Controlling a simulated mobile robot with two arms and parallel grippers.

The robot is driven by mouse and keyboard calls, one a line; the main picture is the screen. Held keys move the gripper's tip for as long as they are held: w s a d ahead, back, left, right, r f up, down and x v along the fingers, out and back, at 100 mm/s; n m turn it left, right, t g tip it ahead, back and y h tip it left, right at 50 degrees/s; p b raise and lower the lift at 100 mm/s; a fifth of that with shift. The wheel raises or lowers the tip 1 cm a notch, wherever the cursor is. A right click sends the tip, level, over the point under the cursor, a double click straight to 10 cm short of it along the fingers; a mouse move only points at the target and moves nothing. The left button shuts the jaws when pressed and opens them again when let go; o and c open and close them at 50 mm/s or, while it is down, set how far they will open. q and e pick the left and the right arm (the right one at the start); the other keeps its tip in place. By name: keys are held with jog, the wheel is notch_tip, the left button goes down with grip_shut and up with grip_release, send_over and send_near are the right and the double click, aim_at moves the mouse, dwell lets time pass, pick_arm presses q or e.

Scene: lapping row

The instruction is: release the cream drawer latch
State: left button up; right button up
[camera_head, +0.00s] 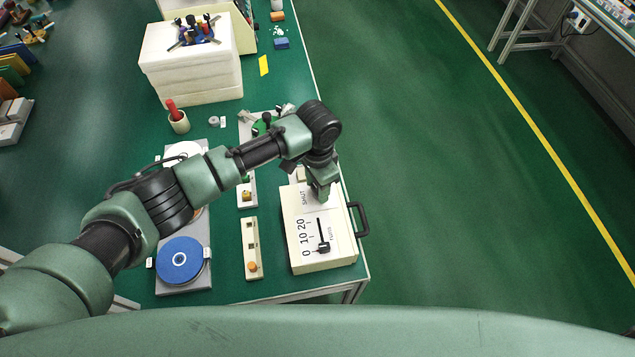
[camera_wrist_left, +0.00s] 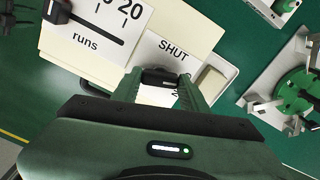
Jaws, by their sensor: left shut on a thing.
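The cream drawer unit (camera_head: 340,258) stands at the right front edge of the green bench, with a black pull handle (camera_head: 363,219) on its right side. A plate marked SHUT (camera_head: 305,198) lies on its top. My left gripper (camera_head: 322,197) reaches down onto the top beside that plate. In the left wrist view its fingers (camera_wrist_left: 160,80) are shut on a small dark piece, the latch (camera_wrist_left: 158,76), next to the word SHUT (camera_wrist_left: 172,48). The fingers hide much of the latch. My right gripper is not in view.
A black slider (camera_head: 322,246) on a "runs" scale shares the drawer unit's top. Left of the unit stand a narrow cream block (camera_head: 251,235) and a blue disc (camera_head: 180,260). A cream box (camera_head: 193,70) stands at the back. The floor to the right is clear.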

pick_arm(q)
jog(key=shift+m+p, duration=0.3)
jog(key=shift+m, duration=1.7)
jog(key=o, duration=1.4)
jog(key=shift+r, duration=0.1)
notch_tip(320, 180, up, 8)
jog(key=shift+f+b, duration=0.15)
jog(key=shift+b, duration=0.65)
jog(key=shift+f, duration=0.1)
